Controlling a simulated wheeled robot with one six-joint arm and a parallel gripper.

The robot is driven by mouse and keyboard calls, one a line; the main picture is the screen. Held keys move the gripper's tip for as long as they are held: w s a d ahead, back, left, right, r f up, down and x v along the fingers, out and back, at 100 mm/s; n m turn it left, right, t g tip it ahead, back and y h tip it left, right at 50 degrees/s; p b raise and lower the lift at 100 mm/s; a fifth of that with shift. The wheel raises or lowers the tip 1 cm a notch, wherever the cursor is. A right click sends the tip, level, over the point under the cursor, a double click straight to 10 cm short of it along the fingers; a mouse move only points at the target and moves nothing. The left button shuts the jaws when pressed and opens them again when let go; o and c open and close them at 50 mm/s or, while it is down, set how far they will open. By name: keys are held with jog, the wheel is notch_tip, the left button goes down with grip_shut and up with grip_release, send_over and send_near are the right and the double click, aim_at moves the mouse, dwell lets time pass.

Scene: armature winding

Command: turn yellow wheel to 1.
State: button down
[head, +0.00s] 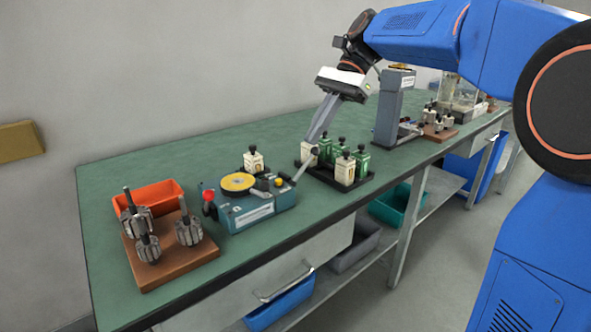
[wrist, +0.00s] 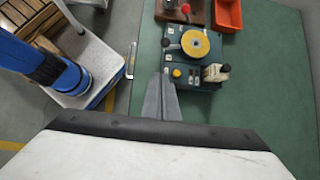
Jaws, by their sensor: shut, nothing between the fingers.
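The yellow wheel (head: 238,182) lies flat on top of a blue-grey machine (head: 251,213) on the green bench. It also shows in the wrist view (wrist: 195,43), near the top. No number on the wheel can be read. My gripper (head: 317,134) is shut and empty, above the bench and to the right of the machine in the head view. In the wrist view its fingers (wrist: 162,78) come together beside the machine's near left edge, apart from the wheel. The machine also carries a red knob (head: 208,195) and a small yellow button (head: 279,182).
A wooden board (head: 185,262) with metal armatures and an orange bin (head: 165,190) are at the left. A grey press (head: 392,110) stands farther right.

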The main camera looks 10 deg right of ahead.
jog(key=shift+w+d+r+m, duration=0.15)
jog(key=shift+w+r, duration=0.05)
jog(key=shift+w, duration=0.15)
jog(key=shift+w+d+r+m, duration=0.1)
jog(key=shift+w+r+m, duration=0.1)
jog(key=shift+w, duration=0.15)
jog(key=shift+f, duration=0.1)
jog(key=s+a+r+x, duration=0.1)
jog(key=a+r+x, duration=0.1)
jog(key=x, duration=1.1)
jog(key=shift+s, duration=0.25)
jog(key=shift+s, duration=0.15)
